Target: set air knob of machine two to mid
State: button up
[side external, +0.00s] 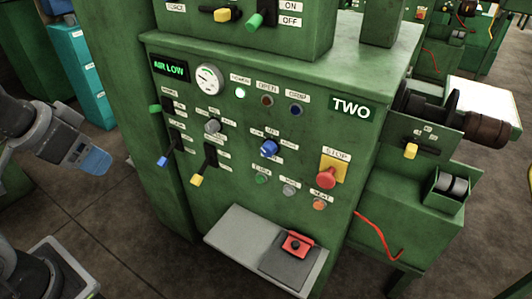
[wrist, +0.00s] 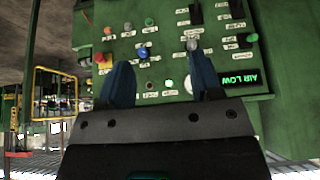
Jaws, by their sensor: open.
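Machine two (side external: 350,140) is a green cabinet with TWO on its front panel and a lit AIR LOW display (side external: 170,67). A blue knob (side external: 269,147) sits mid-panel with several small labels around it. A grey knob (side external: 212,126) sits left of it, also labelled. The labels are too small to read, so I cannot tell which is the air knob. My gripper (side external: 97,161) is open and empty at the left, well clear of the panel. In the wrist view the blue knob (wrist: 143,53) appears between the fingertips and the grey knob (wrist: 192,45) near the right finger.
Levers with blue (side external: 163,161) and yellow (side external: 197,180) tips stick out at the panel's left. A red stop button (side external: 326,178) is at the right. A grey shelf (side external: 235,236) with a red switch (side external: 297,242) juts out below. Space before the panel is free.

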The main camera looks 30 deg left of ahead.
jog(key=shift+o, duration=0.7)
jog(key=w+d+f+t, duration=0.1)
jog(key=w+d, duration=0.1)
jog(key=w, duration=0.4)
jog(key=w+d+f+t+h, duration=0.1)
jog(key=w+d+f+t, duration=0.1)
jog(key=w, duration=0.4)
jog(key=shift+w+d, duration=0.25)
jog(key=shift+w, duration=0.15)
jog(key=w+d+f+t, duration=0.3)
jog(key=w+f, duration=0.2)
jog(key=w, duration=0.3)
jog(key=t, duration=0.3)
send_near(266, 153)
notch_tip(266, 153, up, 4)
jog(key=s, duration=0.3)
notch_tip(266, 153, down, 7)
jog(key=s+t+y, duration=0.1)
jog(key=t, duration=0.2)
jog(key=w, duration=1.3)
jog(key=shift+w+d+r, duration=0.1)
jog(key=shift+w+d, duration=0.15)
jog(key=shift+d, duration=0.05)
jog(key=shift+c, duration=0.2)
jog(key=c, duration=0.9)
